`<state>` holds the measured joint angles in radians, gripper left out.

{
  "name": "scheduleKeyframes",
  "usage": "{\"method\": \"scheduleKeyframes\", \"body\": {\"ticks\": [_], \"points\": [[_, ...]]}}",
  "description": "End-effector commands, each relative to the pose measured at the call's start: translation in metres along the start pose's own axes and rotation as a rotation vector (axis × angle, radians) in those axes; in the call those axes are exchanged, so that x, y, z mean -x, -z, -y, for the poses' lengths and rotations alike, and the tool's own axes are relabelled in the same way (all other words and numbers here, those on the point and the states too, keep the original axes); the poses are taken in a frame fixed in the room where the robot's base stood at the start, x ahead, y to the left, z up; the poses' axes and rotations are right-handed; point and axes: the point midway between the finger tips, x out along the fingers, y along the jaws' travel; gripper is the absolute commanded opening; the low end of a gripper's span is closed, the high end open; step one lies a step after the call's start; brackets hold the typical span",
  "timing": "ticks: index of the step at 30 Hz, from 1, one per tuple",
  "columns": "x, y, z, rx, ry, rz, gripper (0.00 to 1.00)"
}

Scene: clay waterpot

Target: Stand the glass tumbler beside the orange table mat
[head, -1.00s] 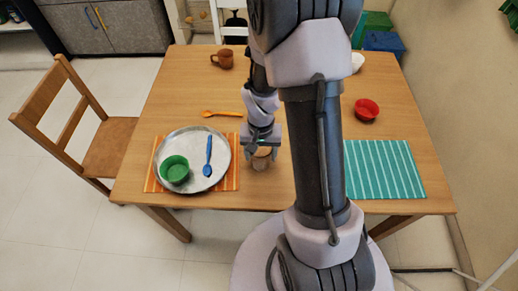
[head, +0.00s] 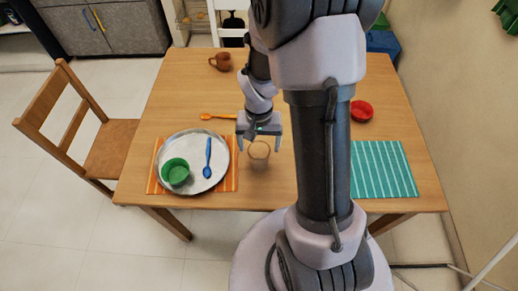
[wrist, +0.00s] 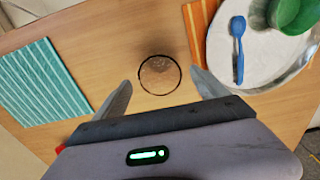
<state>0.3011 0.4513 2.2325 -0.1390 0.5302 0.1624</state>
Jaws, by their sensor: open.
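The glass tumbler (head: 259,151) stands on the table just right of the orange table mat (head: 233,178), apart from it. It looks upright and clear. In the wrist view the tumbler (wrist: 160,75) shows as a round rim between and beyond my fingertips, with the orange mat (wrist: 200,24) beside it. My gripper (head: 259,142) is open and empty, above and behind the tumbler in the head view. In the wrist view my gripper's fingers (wrist: 162,85) are spread wide on either side of the rim. The steel plate covers most of the orange mat.
The steel plate (head: 195,142) holds a green bowl (head: 176,171) and a blue spoon (head: 208,158). An orange spoon (head: 218,116) lies behind it. A brown mug (head: 220,62) stands at the back, a red bowl (head: 362,111) at the right, and a teal striped mat (head: 384,169) at the front right.

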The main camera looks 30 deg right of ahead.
Motion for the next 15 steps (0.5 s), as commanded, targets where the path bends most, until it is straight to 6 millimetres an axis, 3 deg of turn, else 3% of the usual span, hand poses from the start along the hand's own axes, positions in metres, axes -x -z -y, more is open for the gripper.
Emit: {"method": "scheduleKeyframes", "body": {"ticks": [1,3,10,13,15], "points": [[0.019,0.001,0.0,0.0,0.001,-0.003,0.83],[0.035,0.001,0.0,0.001,0.0,-0.002,0.83],[0.069,-0.002,0.005,0.006,0.011,-0.02,0.83],[0.12,-0.018,0.022,0.033,0.06,-0.096,0.83],[0.166,-0.044,0.037,0.064,0.119,-0.167,0.83]]}}
